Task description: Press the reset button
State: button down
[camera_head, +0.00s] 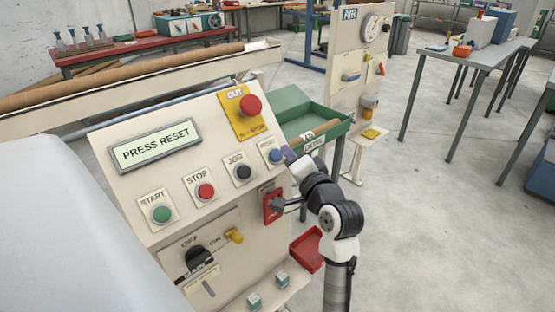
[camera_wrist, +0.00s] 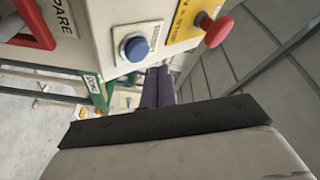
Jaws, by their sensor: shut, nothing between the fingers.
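The reset button is a round blue button (camera_head: 276,155) on a white plate, at the right end of the button row on the slanted panel. In the wrist view the blue button (camera_wrist: 135,48) shows whole, with its label turned sideways and only partly legible. My gripper (camera_head: 289,155) is just right of this button in the head view. Its purple fingers (camera_wrist: 160,82) are shut together and empty. In the wrist view their tips lie just below and right of the button's plate, not over the blue cap. I cannot tell whether they touch the panel.
The panel's display (camera_head: 156,146) reads PRESS RESET. A black JOG button (camera_head: 243,172), a red STOP button (camera_head: 205,191) and a green START button (camera_head: 161,214) lie left. A red emergency stop (camera_head: 250,105) sits above on yellow. A green tray (camera_head: 310,117) stands behind my gripper.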

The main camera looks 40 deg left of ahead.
jog(key=shift+a+f, duration=0.4)
jog(key=shift+a, duration=0.05)
dwell(1.8)
jog(key=shift+a+f, duration=0.25)
jog(key=shift+a, duration=0.1)
jog(key=shift+a+f, duration=0.3)
jog(key=shift+a, duration=0.05)
dwell(0.9)
jog(key=shift+d+r, duration=0.1)
jog(key=shift+d+r+p, duration=0.45)
jog(key=shift+d, duration=0.1)
